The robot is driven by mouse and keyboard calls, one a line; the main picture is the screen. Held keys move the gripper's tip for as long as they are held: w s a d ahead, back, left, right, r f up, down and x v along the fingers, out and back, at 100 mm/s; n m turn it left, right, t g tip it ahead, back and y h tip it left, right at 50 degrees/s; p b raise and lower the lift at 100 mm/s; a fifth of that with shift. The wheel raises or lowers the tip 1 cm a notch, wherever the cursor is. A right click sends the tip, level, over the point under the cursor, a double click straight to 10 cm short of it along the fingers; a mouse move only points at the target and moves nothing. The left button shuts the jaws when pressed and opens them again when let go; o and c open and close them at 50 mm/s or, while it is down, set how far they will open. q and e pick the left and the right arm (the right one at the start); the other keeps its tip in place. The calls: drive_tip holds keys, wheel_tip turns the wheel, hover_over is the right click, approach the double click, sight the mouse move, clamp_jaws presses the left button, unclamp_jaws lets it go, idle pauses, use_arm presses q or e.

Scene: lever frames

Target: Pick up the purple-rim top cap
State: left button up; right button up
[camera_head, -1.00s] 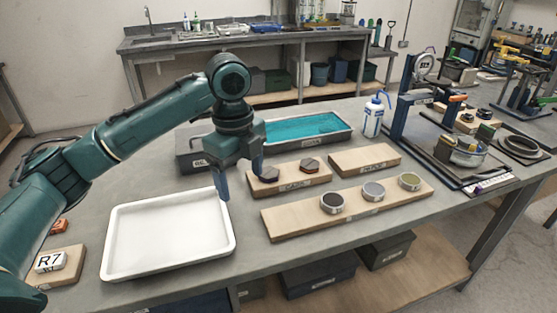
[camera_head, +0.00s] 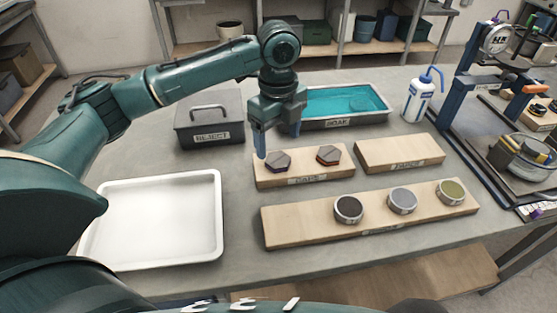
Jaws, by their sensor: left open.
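Two hexagonal brown caps sit on a labelled wooden block (camera_head: 259,177). The left one, the purple-rim top cap (camera_head: 277,162), shows a purple band around its lower edge. The other cap (camera_head: 328,154) stands to its right with a reddish rim. My left gripper (camera_head: 279,143) is open and empty, pointing down above and slightly behind the purple-rim cap, its blue fingers spread. No contact with the cap is visible. My right gripper is not in view.
An empty white tray (camera_head: 152,225) lies left of the block. A grey REJECT box (camera_head: 210,123) and a blue-filled SOAK tray (camera_head: 345,122) stand behind. A bare wooden block (camera_head: 399,155) is to the right. A long board (camera_head: 295,231) with three round jars lies in front.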

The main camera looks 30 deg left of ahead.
sight(280, 161)
use_arm(q)
drive_tip(key=f, duration=0.4)
drive_tip(key=w+f, duration=0.1)
drive_tip(key=f, duration=0.1)
drive_tip(key=shift+a+f, duration=0.1)
drive_tip(key=shift+f, duration=0.15)
drive_tip(key=shift+r, duration=0.1)
drive_tip(key=c, duration=1.3)
